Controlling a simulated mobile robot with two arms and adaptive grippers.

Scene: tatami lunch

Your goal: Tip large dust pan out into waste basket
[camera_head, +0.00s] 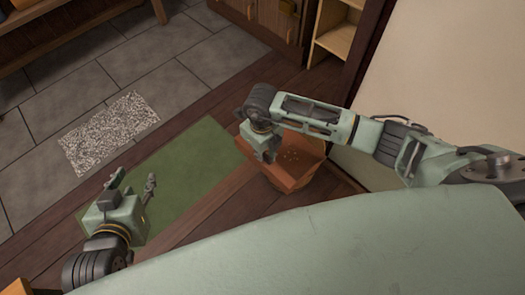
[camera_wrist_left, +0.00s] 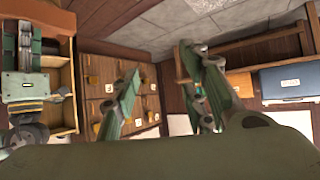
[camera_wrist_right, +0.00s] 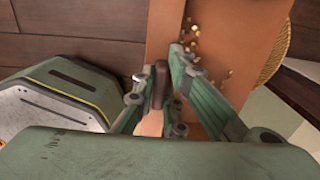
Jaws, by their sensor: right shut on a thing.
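The large dust pan (camera_head: 301,177) is orange-brown and holds small yellowish crumbs. My right gripper (camera_head: 268,156) is shut on its handle, which shows between the fingers in the right wrist view (camera_wrist_right: 157,88). There the pan (camera_wrist_right: 228,35) extends away from the fingers, with crumbs on its surface. A woven, tan curved edge (camera_wrist_right: 276,52), perhaps the waste basket, shows beside and partly behind the pan. I cannot make out the basket in the head view. My left gripper (camera_head: 132,196) is open and empty, over the green mat, well left of the pan; its fingers are apart in the left wrist view (camera_wrist_left: 163,95).
A green mat (camera_head: 190,175) and a speckled grey mat (camera_head: 108,132) lie on the floor. Wooden cabinets (camera_head: 285,20) and a pale shelf (camera_head: 338,40) stand at the back. A cream wall (camera_head: 450,75) is close on the right. Grey tiles at the left are mostly clear.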

